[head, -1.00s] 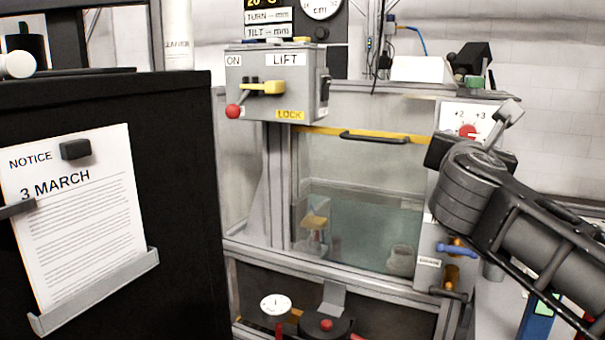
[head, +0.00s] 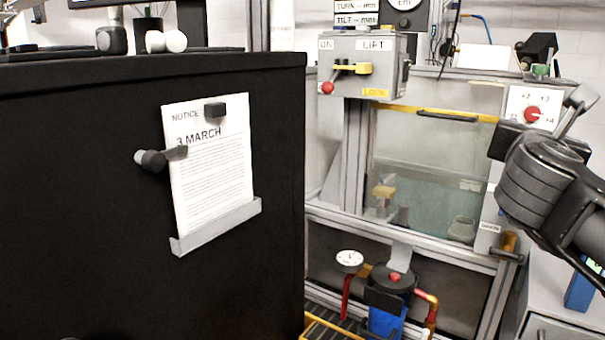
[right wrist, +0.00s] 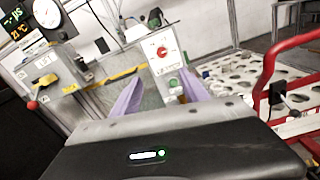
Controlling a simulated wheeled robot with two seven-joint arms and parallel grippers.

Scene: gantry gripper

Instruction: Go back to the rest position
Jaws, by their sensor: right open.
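My right arm (head: 545,180) comes in from the right edge in the head view, raised in front of the tank's right post. Its gripper fingers cannot be made out there. In the right wrist view the right gripper (right wrist: 160,80) shows two purple fingers spread apart, with nothing between them. My left gripper is not in view.
A black cabinet (head: 80,220) with a notice (head: 213,170) fills the left. A glass-fronted tank (head: 430,160) and a grey LIFT box (head: 360,63) stand at centre. A red rail (right wrist: 268,75) and perforated white surface (right wrist: 225,80) lie right in the wrist view.

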